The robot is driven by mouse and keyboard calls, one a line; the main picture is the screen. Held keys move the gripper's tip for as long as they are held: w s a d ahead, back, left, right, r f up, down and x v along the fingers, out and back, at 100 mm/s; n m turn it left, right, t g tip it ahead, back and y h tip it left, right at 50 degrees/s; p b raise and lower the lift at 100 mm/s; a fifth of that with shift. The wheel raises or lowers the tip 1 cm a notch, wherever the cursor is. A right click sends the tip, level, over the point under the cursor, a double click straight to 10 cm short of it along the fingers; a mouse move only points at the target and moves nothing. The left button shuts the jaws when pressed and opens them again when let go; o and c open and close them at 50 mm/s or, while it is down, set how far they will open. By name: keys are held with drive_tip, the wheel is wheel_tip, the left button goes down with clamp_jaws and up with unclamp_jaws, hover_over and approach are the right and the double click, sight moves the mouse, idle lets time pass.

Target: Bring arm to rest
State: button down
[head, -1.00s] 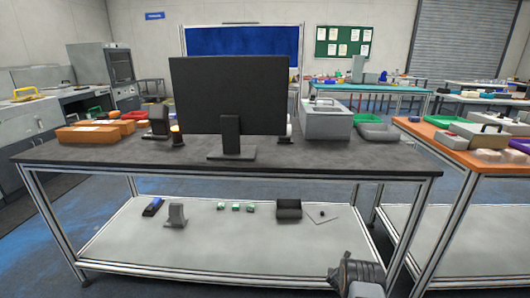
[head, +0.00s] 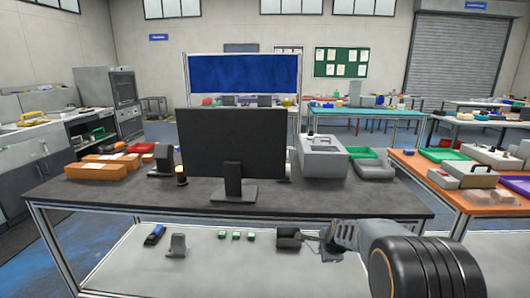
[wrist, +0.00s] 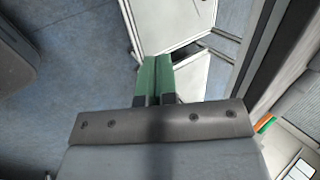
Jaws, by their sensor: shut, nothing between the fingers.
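My gripper (wrist: 154,68) shows in the wrist view with its two green fingers side by side and shut, holding nothing. In the head view my arm comes in from the lower right, and my gripper (head: 326,242) extends left in front of the dark-topped desk (head: 340,205). It overlaps the lower shelf in the picture; I cannot tell the distance between them.
The lower shelf (head: 205,270) carries small items and a black bin (head: 288,238). An orange-topped table stands at right.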

drive_tip(key=s+a+r+n+g+p, duration=0.1)
drive_tip(key=s+a+r+n+p, duration=0.1)
drive_tip(key=s+r+n, duration=0.4)
drive_tip(key=s+a+r+n+p, duration=0.1)
drive_tip(key=s+r+n+p, duration=0.2)
drive_tip(key=s+r, duration=0.5)
drive_tip(key=s+r+n+g+p, duration=0.2)
drive_tip(key=s+r+n+p, duration=0.2)
drive_tip(key=s+n, duration=0.5)
drive_tip(key=s+r, duration=0.1)
drive_tip(key=s, duration=0.4)
drive_tip(key=shift+a+h, duration=0.25)
drive_tip(key=shift+h, duration=0.05)
drive_tip(key=shift+s, duration=0.1)
